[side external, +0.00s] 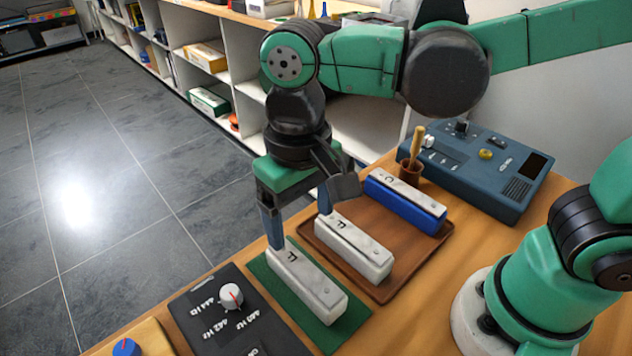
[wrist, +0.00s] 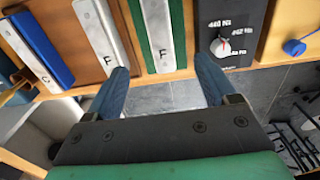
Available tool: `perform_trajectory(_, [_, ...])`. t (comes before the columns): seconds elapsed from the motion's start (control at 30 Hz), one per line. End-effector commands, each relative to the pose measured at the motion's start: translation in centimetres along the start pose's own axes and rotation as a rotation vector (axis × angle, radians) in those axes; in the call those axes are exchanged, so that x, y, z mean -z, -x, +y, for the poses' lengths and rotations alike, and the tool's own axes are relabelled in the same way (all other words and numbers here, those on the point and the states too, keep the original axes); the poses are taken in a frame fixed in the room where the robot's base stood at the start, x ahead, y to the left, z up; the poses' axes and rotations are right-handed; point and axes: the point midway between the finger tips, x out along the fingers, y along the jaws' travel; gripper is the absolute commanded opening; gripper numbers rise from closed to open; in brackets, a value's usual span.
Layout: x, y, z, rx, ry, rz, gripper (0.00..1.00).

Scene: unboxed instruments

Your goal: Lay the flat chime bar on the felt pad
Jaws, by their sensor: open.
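A pale grey chime bar marked F (side external: 306,285) lies on the green felt pad (side external: 262,268); in the wrist view this bar (wrist: 157,30) and the pad (wrist: 178,30) lie ahead, between the fingers. A second pale bar marked F (side external: 353,247) sits on the brown tray (side external: 412,262), along with a blue-sided bar marked C (side external: 405,203). Which bar is flat cannot be told by look. My gripper (side external: 300,226) is open and empty near the left end of the pad's bar. Its fingertips (wrist: 162,68) are spread wider than that bar; contact cannot be told.
A blue device (side external: 478,168) and a brown cup with a stick (side external: 411,170) stand behind the tray. Shelves line the wall.

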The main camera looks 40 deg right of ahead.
Motion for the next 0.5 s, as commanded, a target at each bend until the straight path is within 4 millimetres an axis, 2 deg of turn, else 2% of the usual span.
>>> perform_trajectory(0.13, [0.0,0.9,0.2,0.003,-0.001,0.004,0.79])
perform_trajectory(0.23, [0.5,1.1,1.6,0.029,-0.008,0.051,0.79])
perform_trajectory(0.5, [2.5,0.7,10.6,0.072,-0.016,0.425,0.79])
